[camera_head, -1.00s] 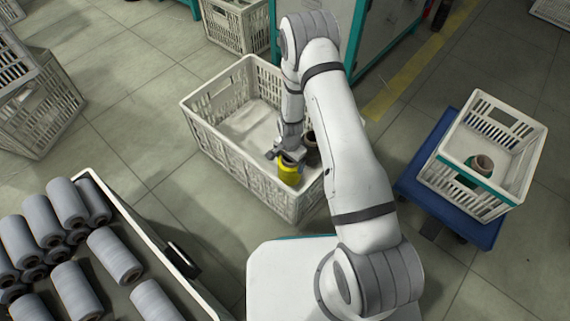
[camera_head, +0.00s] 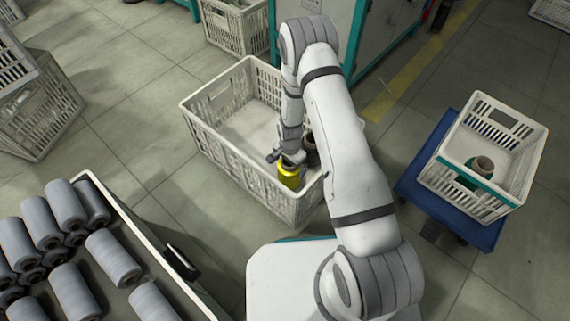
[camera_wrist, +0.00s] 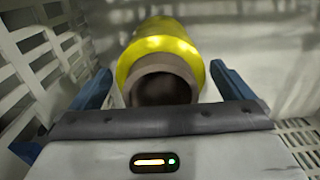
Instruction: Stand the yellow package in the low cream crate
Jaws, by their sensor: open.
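The yellow package (camera_head: 289,175) stands inside the low cream crate (camera_head: 207,150), near its front right corner. In the wrist view the yellow package (camera_wrist: 163,62) shows its brown tube end facing me, between the two blue fingers. My gripper (camera_wrist: 160,88) is open, with a finger on each side of the package and gaps between. In the head view my gripper (camera_head: 287,158) is low in the crate, right at the package's top. Whether the package touches the crate floor is partly hidden.
A smaller crate with a green package (camera_head: 478,170) sits on a blue dolly (camera_head: 409,184) at right. A bin of grey bobbins (camera_head: 112,257) is at lower left.

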